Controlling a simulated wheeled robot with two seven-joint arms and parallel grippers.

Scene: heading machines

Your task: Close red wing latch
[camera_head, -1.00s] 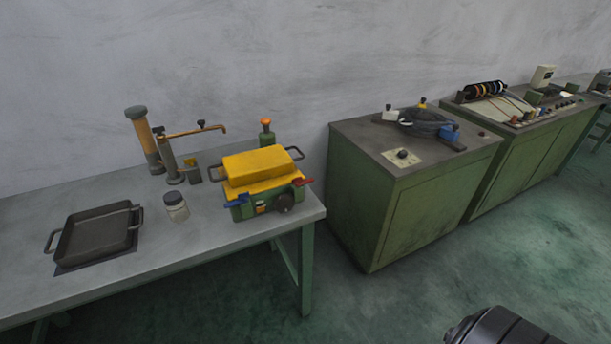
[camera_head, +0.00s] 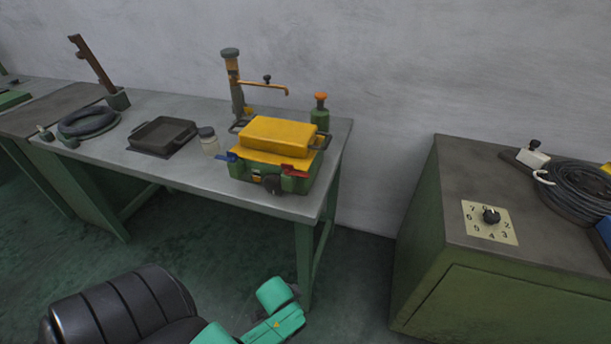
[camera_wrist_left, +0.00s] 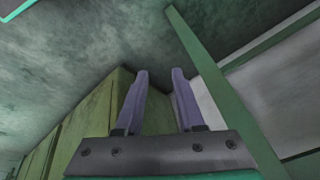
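The red wing latch (camera_head: 294,171) is on the front right of a green machine box (camera_head: 307,183) with a yellow top (camera_head: 279,134), standing at the right end of the grey workbench. A blue wing latch (camera_head: 228,156) is at the box's front left. The red wing sticks outward to the right; I cannot tell how it is engaged. My left gripper (camera_wrist_left: 158,75) shows in the left wrist view with its two fingers apart and nothing between them, away from the box. In the head view only green and black parts of my own arm show at the bottom. My right gripper is not in view.
A jar (camera_head: 208,142), a black tray (camera_head: 162,136) and a coiled ring (camera_head: 88,121) stand left of the box. A bottle (camera_head: 320,112) and a post with an arm (camera_head: 236,85) are behind it. A green cabinet (camera_head: 470,290) is at right, with a floor gap between.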

